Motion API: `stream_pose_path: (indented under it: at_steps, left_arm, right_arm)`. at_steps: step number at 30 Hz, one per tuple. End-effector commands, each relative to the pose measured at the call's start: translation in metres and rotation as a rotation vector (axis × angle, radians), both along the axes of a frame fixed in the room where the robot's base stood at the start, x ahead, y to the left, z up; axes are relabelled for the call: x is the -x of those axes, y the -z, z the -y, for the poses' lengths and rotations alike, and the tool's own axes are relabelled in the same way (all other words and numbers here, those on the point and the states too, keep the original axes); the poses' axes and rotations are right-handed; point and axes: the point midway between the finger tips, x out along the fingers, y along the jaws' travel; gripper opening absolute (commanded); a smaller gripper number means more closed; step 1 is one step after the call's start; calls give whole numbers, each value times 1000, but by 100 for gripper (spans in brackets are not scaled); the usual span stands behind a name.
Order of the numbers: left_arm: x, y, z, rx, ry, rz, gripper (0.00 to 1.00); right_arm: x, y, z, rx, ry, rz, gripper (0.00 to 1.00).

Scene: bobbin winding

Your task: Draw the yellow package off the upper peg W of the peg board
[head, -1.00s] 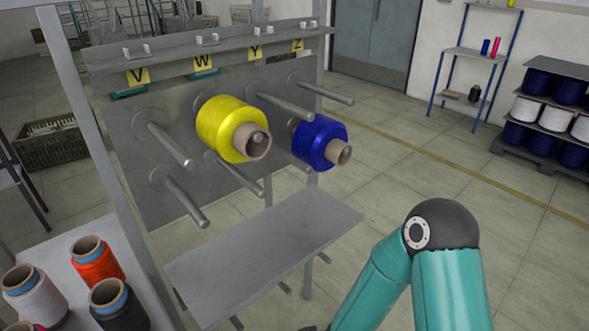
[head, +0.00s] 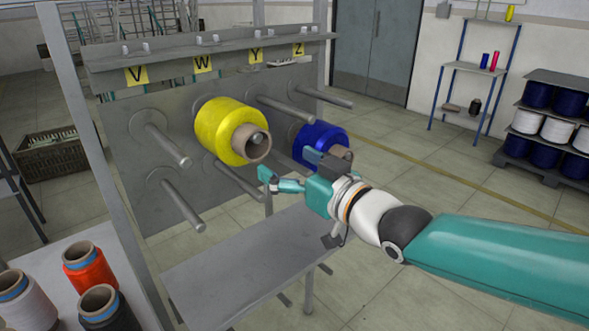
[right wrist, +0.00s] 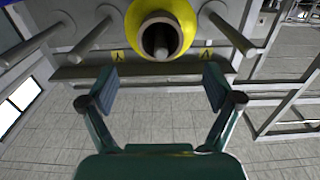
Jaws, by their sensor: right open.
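The yellow package (head: 225,130) sits on the upper peg under the W label (head: 203,64) of the grey peg board (head: 120,125). Its brown tube end faces out, with the peg tip (head: 257,138) inside the tube. My right gripper (head: 288,166) is open and empty, in front of and a little below right of the package, apart from it. In the right wrist view, the yellow package (right wrist: 184,17) shows at the top centre, beyond the spread fingers (right wrist: 160,84). My left gripper is not in view.
A blue package (head: 312,136) on a lower peg at right is partly hidden behind my right gripper. Bare pegs (head: 172,150) stick out around the yellow package. A grey shelf (head: 230,265) lies below. Spools (head: 88,268) stand at lower left.

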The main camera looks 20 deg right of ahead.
Motion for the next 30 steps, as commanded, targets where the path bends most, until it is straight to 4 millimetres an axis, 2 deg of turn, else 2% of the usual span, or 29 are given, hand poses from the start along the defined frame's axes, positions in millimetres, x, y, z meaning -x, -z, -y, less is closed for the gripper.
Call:
stream_pose_path:
  at_steps: [10,18,24,30]
  left_arm:
    - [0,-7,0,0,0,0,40]
    - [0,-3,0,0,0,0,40]
    - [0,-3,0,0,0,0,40]
    - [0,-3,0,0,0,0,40]
  right_arm:
    - [-42,0,-16,-2,-1,-4,90]
    - [-72,2,-26,-1,0,-5,90]
    - [-83,1,-30,-1,0,-3,90]
    - [-85,1,-31,-1,1,-3,90]
